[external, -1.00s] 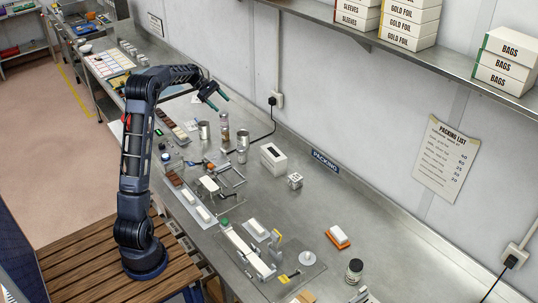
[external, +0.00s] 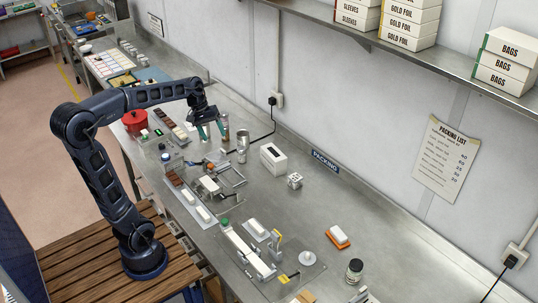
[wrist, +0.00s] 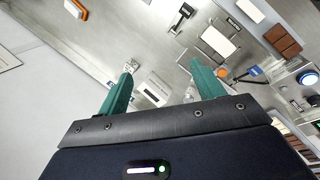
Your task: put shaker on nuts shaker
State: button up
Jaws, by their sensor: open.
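A shaker with brownish contents and a metal top, possibly the nuts shaker (external: 226,120), stands upright on the steel bench in the external view. A silver shaker (external: 243,138) stands just to its right, with a shorter cylinder (external: 241,155) in front. I cannot read labels on them. My gripper (external: 212,134) points down beside the brownish shaker, its green fingers apart with nothing visibly held. A metal can that stood there is hidden behind the gripper. In the wrist view my open fingers (wrist: 160,80) are spread; small silver shapes near their tips are partly covered.
A white box (external: 273,158) and a small white cube (external: 295,181) stand to the right. A black cable runs behind the shakers to the wall. A red pot (external: 135,121) is at left.

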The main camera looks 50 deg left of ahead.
jog(key=s+d+f+m+y, duration=0.1)
jog(key=s+d+f+m, duration=0.1)
jog(key=s, duration=0.4)
jog(key=s+d+f+m+t+y, duration=0.1)
jog(key=s+d+f+m, duration=0.1)
jog(key=s+m, duration=0.2)
jog(key=s+d+f+m+t+y, duration=0.1)
jog(key=s+d+f+m, duration=0.1)
jog(key=s, duration=0.7)
jog(key=shift+s+d+f+m, duration=0.25)
jog(key=shift+d+m, duration=0.15)
jog(key=shift+m, duration=0.1)
